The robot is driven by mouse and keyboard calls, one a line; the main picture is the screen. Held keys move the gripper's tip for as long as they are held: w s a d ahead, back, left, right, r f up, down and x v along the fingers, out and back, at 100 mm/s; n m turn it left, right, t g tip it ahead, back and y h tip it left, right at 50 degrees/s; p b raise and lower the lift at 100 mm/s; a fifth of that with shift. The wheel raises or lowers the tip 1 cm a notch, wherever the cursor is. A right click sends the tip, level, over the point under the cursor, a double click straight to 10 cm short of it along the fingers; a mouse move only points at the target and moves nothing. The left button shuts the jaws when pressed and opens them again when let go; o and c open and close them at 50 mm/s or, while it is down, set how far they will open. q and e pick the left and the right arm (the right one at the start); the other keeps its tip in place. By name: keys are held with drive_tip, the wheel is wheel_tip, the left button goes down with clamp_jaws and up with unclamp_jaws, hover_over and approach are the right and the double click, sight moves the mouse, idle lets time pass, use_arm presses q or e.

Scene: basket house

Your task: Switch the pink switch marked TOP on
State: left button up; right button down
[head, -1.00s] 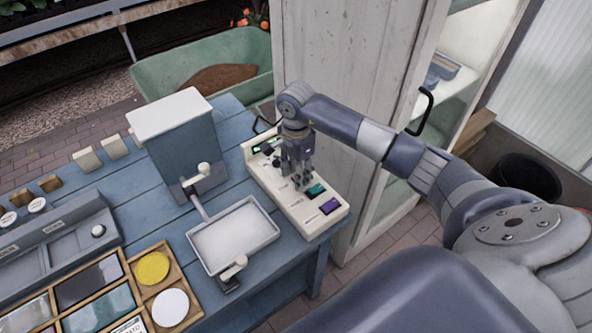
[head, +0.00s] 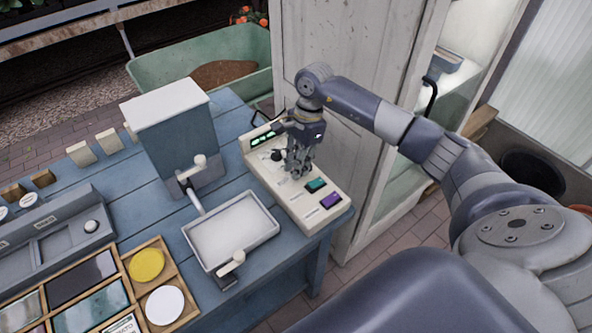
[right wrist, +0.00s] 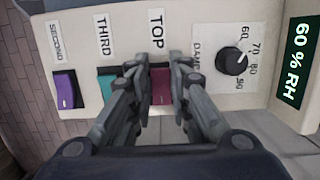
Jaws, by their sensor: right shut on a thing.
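The pink switch (right wrist: 161,86) sits under the label TOP (right wrist: 156,28) on a cream control panel (head: 318,221). In the right wrist view, the fingers of my right gripper (right wrist: 158,70) stand on both sides of the switch and are closed on it. Its lower part is partly hidden by them. In the head view, my right gripper (head: 298,172) is down at the panel and covers the pink switch. My left gripper is not in view.
A teal switch (head: 316,185) marked THIRD and a purple switch (head: 331,200) marked SECOND are beside it. A black dial (right wrist: 232,61) and a green display (right wrist: 297,62) reading 60 % RH are on the other side. A white tray (head: 273,234) stands left of the panel.

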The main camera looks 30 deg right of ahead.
drive_tip(key=y+b, duration=0.1)
drive_tip(key=b, duration=0.2)
drive_tip(key=shift+d+f+y, duration=0.25)
drive_tip(key=shift+d+y, duration=0.15)
drive_tip(key=shift+r+y+b, duration=0.25)
drive_tip(key=shift+y+b, duration=0.25)
drive_tip(key=shift+b, duration=0.05)
drive_tip(key=shift+r, duration=0.1)
drive_tip(key=c, duration=1.5)
unclamp_jaws()
drive_tip(key=shift+d, duration=0.1)
drive_tip(key=v, duration=1.2)
drive_tip(key=shift+w, duration=0.1)
